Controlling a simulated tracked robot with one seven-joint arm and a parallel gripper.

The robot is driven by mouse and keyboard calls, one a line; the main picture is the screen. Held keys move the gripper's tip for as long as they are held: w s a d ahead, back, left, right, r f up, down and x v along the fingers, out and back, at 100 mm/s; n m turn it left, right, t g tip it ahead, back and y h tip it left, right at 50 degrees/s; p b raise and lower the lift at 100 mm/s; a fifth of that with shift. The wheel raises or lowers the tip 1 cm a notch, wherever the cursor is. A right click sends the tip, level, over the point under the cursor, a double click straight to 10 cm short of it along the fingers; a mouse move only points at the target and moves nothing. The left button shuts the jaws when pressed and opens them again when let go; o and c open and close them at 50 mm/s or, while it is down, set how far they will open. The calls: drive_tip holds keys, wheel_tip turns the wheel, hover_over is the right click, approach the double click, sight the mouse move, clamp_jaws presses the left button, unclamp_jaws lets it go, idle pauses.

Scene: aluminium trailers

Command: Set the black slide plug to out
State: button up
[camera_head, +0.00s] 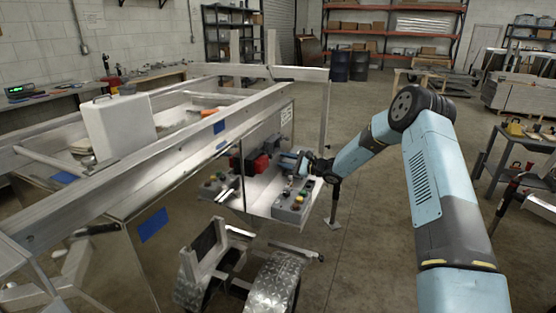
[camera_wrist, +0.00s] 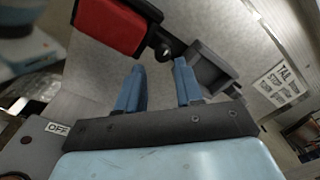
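My gripper (camera_wrist: 166,68) shows in the wrist view with its two blue fingers apart and nothing seen between them. Beyond the fingertips is a small black rounded piece (camera_wrist: 166,48), beside a dark grey block (camera_wrist: 212,68); these may be the black slide plug and its holder, but I cannot tell for sure. The right finger partly covers the grey block. I cannot tell whether the fingers touch either piece. In the head view my gripper (camera_head: 296,161) is at the trailer's metal panel, above a grey button box (camera_head: 294,200), and the plug cannot be made out.
A red block with a black frame (camera_wrist: 110,24) is close left of the fingers; it also shows in the head view (camera_head: 257,165). The trailer frame (camera_head: 170,165) fills the left. A fender (camera_head: 274,285) is below. The floor right of the trailer is open.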

sight(271, 158)
drive_tip(key=shift+x, duration=2.45)
drive_tip(key=shift+c, duration=0.2)
drive_tip(key=c, duration=0.6)
drive_tip(key=shift+s+f, duration=0.1)
clamp_jaws()
